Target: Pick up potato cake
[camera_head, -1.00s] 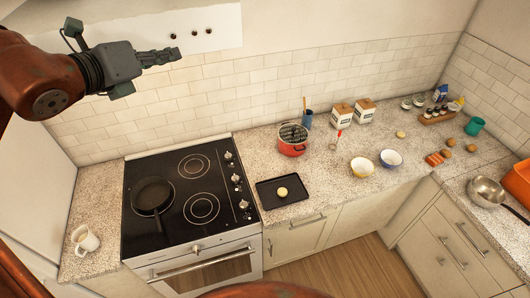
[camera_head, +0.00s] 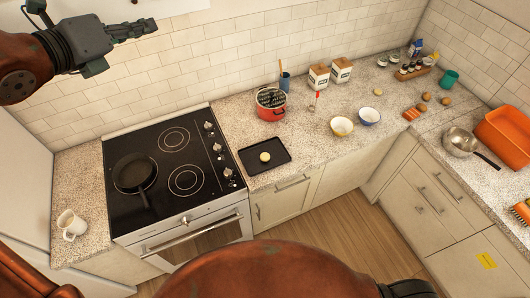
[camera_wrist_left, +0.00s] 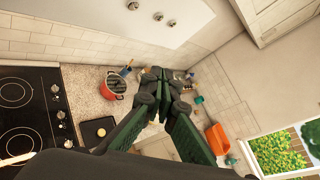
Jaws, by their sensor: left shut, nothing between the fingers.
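A small round pale-yellow cake, seemingly the potato cake (camera_head: 265,157), lies on a black tray (camera_head: 280,163) on the counter right of the stove. It also shows, very small, in the left wrist view (camera_wrist_left: 101,132), on the tray (camera_wrist_left: 88,137). My left gripper (camera_head: 150,26) is raised high at the upper left, in front of the wall and far from the cake. Its fingers (camera_wrist_left: 158,76) are shut and empty in the left wrist view. My right arm crosses the bottom of the head view; its gripper is out of view.
A black pan (camera_head: 133,172) sits on the stove (camera_head: 165,200). A red pot (camera_head: 270,112) stands behind the tray. A white mug (camera_head: 72,224) is at the left. Open floor lies before the cabinets.

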